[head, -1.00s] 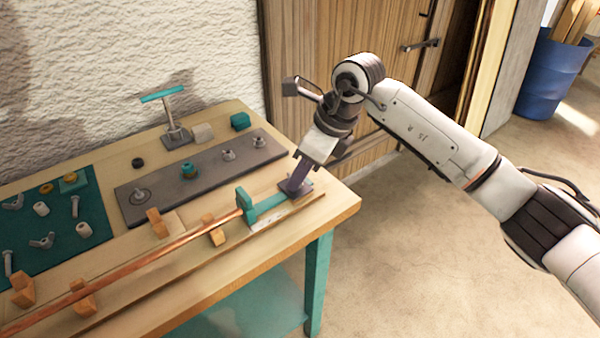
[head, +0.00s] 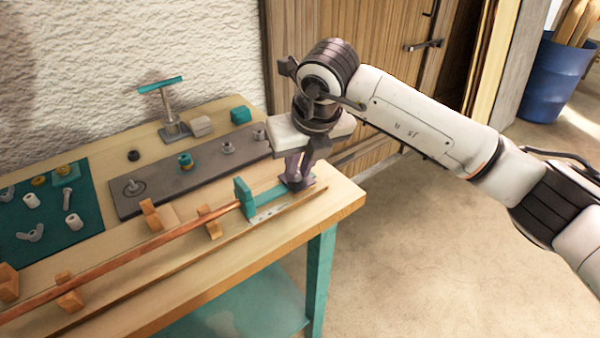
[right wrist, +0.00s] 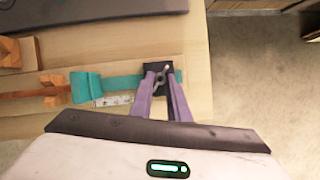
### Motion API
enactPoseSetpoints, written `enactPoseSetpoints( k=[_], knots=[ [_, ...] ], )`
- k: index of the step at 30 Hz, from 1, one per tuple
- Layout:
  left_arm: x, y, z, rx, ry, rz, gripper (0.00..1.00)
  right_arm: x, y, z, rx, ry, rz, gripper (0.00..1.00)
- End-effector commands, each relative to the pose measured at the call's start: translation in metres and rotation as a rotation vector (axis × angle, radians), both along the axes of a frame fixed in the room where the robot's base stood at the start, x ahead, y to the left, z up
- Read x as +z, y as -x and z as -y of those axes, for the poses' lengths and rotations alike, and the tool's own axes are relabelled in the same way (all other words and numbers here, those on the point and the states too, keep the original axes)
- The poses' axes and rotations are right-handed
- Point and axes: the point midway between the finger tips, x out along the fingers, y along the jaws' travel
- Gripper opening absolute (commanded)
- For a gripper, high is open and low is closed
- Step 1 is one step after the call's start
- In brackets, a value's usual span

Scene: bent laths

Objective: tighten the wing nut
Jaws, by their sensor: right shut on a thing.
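My right gripper (head: 297,178) points down at the dark end block of a teal clamp (head: 268,197) near the table's right corner. In the right wrist view, its purple fingers (right wrist: 161,84) are shut on a small grey wing nut (right wrist: 161,76) over the dark block (right wrist: 152,70). The fingers hide the nut in the head view. A long reddish-brown lath (head: 140,253) runs from the clamp's upright teal jaw (head: 243,197) to the lower left, resting in several wooden blocks. My left gripper is not in view.
A grey plate (head: 160,187) with several studs and nuts lies behind the lath. A teal mat (head: 75,205) at left holds loose hardware, including a wing nut (head: 30,232). A T-handled tool (head: 170,110) stands behind. Floor is clear right of the table (head: 340,200).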

Motion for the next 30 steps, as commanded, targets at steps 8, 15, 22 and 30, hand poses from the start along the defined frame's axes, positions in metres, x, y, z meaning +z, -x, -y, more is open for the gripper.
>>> enactPoseSetpoints(
  k=[8, 15, 22, 30],
  knots=[
    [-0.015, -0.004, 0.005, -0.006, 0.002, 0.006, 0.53, -0.003, 0.001, -0.004, -0.262, 0.002, 0.002, 0.0],
    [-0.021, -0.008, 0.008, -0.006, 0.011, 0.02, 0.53, -0.002, 0.001, -0.006, -0.478, 0.001, 0.001, 0.0],
    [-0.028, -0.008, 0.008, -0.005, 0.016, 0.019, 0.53, -0.001, 0.001, -0.008, -0.641, -0.001, 0.001, 0.0],
    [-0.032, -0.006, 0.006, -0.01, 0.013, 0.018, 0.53, 0.0, 0.0, -0.009, -0.753, -0.001, 0.0, 0.0]
  ],
)
